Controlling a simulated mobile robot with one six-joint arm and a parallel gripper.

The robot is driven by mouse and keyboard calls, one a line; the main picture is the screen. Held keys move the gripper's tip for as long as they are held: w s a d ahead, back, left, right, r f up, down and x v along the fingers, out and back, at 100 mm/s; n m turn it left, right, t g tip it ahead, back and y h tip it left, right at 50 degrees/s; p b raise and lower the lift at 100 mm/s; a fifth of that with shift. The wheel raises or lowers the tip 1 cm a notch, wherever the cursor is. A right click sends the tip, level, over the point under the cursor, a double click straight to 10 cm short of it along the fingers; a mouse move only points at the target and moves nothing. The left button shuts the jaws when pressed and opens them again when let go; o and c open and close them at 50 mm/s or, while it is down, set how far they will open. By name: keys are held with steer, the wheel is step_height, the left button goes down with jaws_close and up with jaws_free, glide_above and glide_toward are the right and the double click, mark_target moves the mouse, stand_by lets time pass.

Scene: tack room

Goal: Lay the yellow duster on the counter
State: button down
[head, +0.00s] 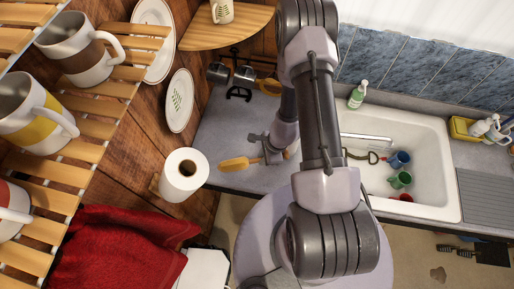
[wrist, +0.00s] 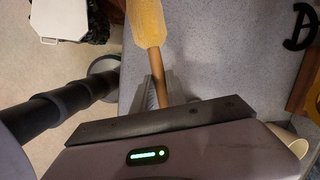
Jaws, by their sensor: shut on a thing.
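The yellow duster (head: 236,164) is in my gripper (head: 266,152), with its yellow head pointing left over the grey counter (head: 226,130). In the wrist view my gripper (wrist: 160,88) is shut on the duster's brown handle. The yellow head (wrist: 146,22) extends beyond the fingers towards the top of the picture. The grey speckled counter (wrist: 220,60) lies beneath it and to its right, with its edge near the duster. I cannot tell whether the duster touches the counter. My arm hides part of the counter in the head view.
A white sink (head: 435,150) with several mugs is on the right. A paper roll (head: 185,172) stands at the counter's left. A green bottle (head: 357,95) stands behind the sink. Counter left of my gripper is clear.

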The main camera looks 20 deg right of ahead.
step_height(320, 180, down, 7)
steer(key=b, duration=0.5)
steer(key=shift+f, duration=0.1)
steer(key=c, duration=1.3)
jaws_free()
steer(key=shift+o, duration=0.2)
